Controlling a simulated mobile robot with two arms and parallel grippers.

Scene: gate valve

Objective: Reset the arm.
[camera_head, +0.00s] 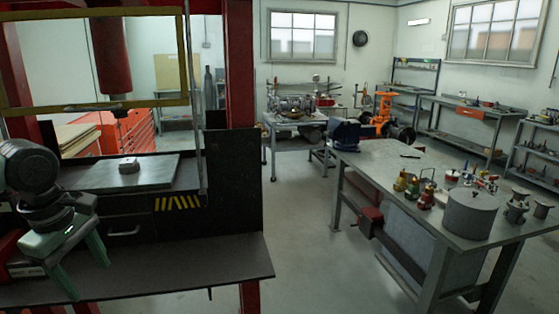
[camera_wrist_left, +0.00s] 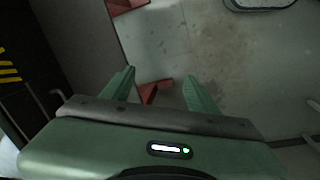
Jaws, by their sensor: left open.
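My left gripper (camera_head: 89,279) is at the lower left of the head view, beside the front of the black press bench (camera_head: 190,275). Its two green fingers are spread apart and point down and to the right. In the left wrist view the same fingers (camera_wrist_left: 157,76) stand apart with nothing between them, over the grey floor. My right gripper is in neither view.
A red-framed press (camera_head: 241,70) stands close at the left, with a metal plate (camera_head: 110,175) bearing a small round part (camera_head: 129,165). A workbench (camera_head: 385,160) at the right carries a grey cylinder (camera_head: 470,212) and several small parts. Floor (camera_head: 300,220) between them is clear.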

